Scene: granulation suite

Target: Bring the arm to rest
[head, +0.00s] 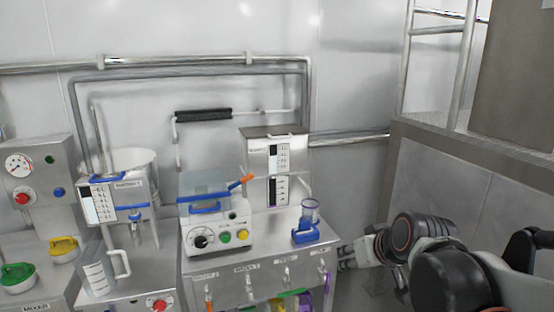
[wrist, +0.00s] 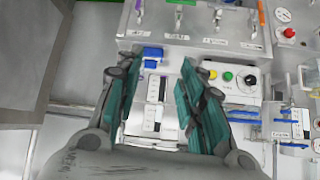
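My arm reaches in from the right of the head view, and my gripper (head: 347,257) is beside the right edge of the steel bench (head: 225,272). In the wrist view my gripper (wrist: 158,80) has its two teal-padded fingers spread well apart, with nothing between them. The bench and its equipment show past the fingers, upside down. My gripper looks apart from the blue holder with a clear cup (head: 308,232), though the exact gap is hard to judge.
A control box with knob and buttons (head: 215,235) stands on the bench, with a steel dispenser (head: 262,165) behind it. Hooks with coloured items hang along the bench front. A steel enclosure with a rail (head: 450,185) stands right. Green (head: 17,275) and yellow (head: 64,246) lidded items lie left.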

